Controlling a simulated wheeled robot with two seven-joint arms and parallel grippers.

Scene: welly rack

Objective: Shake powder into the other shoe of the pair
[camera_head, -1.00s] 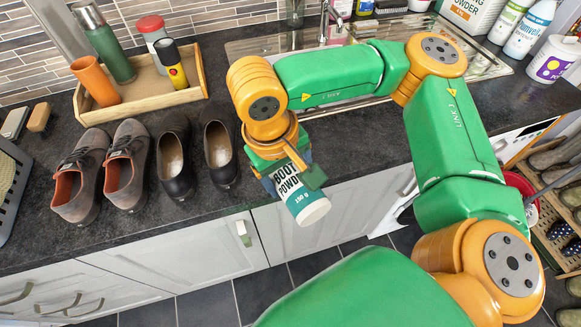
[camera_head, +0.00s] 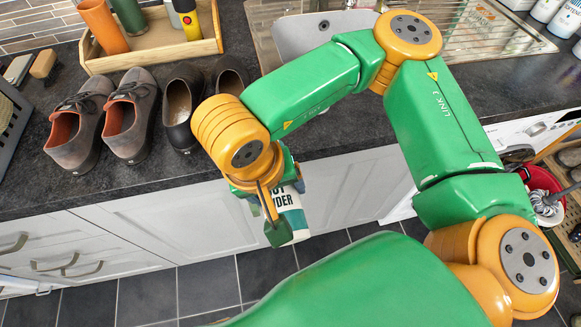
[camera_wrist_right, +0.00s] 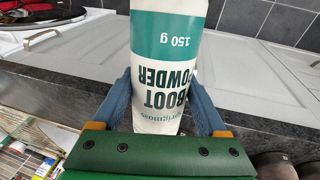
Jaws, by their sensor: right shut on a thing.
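My right gripper (camera_head: 284,200) is shut on the white and teal boot powder bottle (camera_head: 291,212). It holds the bottle in front of the counter's front edge, right of and nearer than the shoes. The bottle's label reads upright in the head view; the wrist view shows the bottle (camera_wrist_right: 165,65) between both fingers, its top end hidden. A pair of grey shoes with orange lining, left one (camera_head: 75,135) and right one (camera_head: 131,118), stands on the counter. Beside them are two dark slip-on shoes, left one (camera_head: 183,108) and right one (camera_head: 229,78), the latter partly behind my arm.
A wooden tray (camera_head: 153,55) with an orange cup (camera_head: 103,27), a green flask (camera_head: 130,15) and a yellow torch (camera_head: 190,22) stands behind the shoes. A brush (camera_head: 44,64) and a grey basket (camera_head: 12,115) are at left. The sink (camera_head: 310,38) is behind my arm.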

